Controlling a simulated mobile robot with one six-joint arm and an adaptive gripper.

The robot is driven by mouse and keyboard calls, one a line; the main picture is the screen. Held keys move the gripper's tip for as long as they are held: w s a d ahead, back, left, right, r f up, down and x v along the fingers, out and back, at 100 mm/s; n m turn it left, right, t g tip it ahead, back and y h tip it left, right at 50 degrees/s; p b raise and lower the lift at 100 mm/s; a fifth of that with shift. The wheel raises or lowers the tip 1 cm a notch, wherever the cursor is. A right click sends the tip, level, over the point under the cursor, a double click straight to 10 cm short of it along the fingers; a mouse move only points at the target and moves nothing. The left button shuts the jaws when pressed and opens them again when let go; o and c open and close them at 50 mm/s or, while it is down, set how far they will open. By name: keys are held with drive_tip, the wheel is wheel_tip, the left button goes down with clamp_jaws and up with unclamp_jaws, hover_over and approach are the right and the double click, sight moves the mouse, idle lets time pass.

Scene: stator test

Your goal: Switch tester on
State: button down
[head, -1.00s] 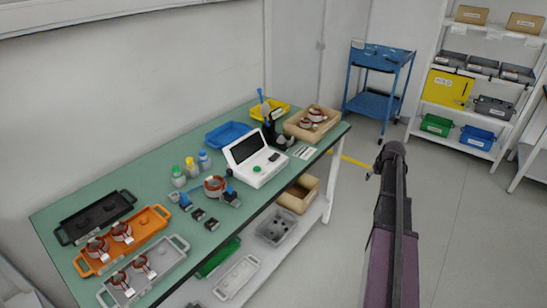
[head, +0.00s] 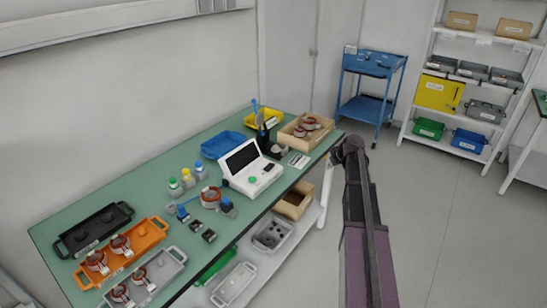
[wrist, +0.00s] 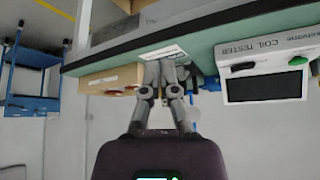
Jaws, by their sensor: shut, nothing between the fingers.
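The white coil tester (head: 236,180) stands on the green table, with a dark screen (head: 242,157), a green button (head: 253,180) and a small black part (head: 268,167) on its front panel. The tester also shows upside down at the right of the wrist view (wrist: 225,50), with its green button (wrist: 298,61) and blank dark screen (wrist: 266,87). My gripper (wrist: 164,66) is shut and empty, its fingers side by side, apart from the tester. In the head view, the end of my arm is near the table's right end; the fingertips are hard to make out there.
Beside the tester are a wooden box (head: 291,136) with copper-coloured parts, a blue tray (head: 210,151) and several bottles. A white card (wrist: 164,52) lies near the table edge. Grey and orange trays stand at the left. The floor right of my arm is clear.

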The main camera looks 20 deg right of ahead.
drive_tip(key=w+a+r+n+y+p, duration=0.1)
drive_tip(key=w+a+r+n+p, duration=0.1)
drive_tip(key=a, duration=0.6)
drive_tip(key=w+a+r+n+t+y+p, duration=0.1)
drive_tip(key=w+a+r+n+y+p, duration=0.1)
drive_tip(key=w+a+r, duration=0.3)
drive_tip(key=a+n, duration=0.1)
drive_tip(key=a, duration=0.2)
drive_tip(key=shift+w+a+r+n, duration=0.15)
drive_tip(key=shift+w+r+n, duration=0.05)
drive_tip(key=shift+w+n, duration=0.2)
drive_tip(key=shift+f, duration=0.1)
drive_tip(key=b, duration=0.8)
hover_over(273, 165)
wheel_tip(273, 165, down, 7)
drive_tip(key=shift+a+f, duration=0.15)
drive_tip(key=shift+f, duration=0.05)
drive_tip(key=shift+d+f+b, duration=0.2)
drive_tip(key=shift+f+b, duration=1.3)
drive_tip(key=shift+f, duration=0.2)
